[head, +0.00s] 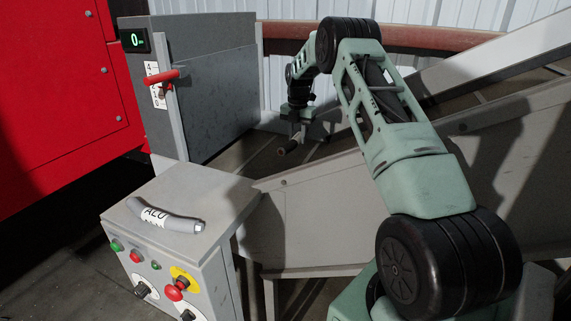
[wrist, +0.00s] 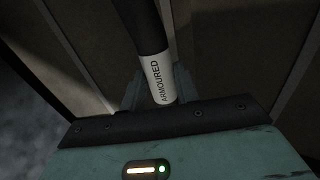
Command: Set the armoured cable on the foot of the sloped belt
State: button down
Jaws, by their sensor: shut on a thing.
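The armoured cable (wrist: 150,35) is a dark length with a white band reading ARMOURED in the wrist view. In the head view its end (head: 287,148) shows below my gripper (head: 298,130). My gripper is shut on the cable, with a finger on each side of the white band. The sloped belt (head: 325,195) has grey side walls and rises to the right. My gripper and the cable are over its lower part, near the foot. I cannot tell whether the cable touches the belt. My arm hides part of the belt.
A grey cable marked ALU (head: 155,214) lies on the control box (head: 192,190), left of the belt. A grey panel with a red lever (head: 162,78) and a display reading 0 (head: 135,40) stands behind the foot. A red cabinet (head: 60,100) fills the left.

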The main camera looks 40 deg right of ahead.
aim_at(296, 165)
jog(key=shift+f+p, duration=0.7)
jog(key=shift+f, duration=3.6)
jog(key=shift+f, duration=0.1)
jog(key=c, duration=1.1)
grip_release()
jog(key=shift+o, duration=0.2)
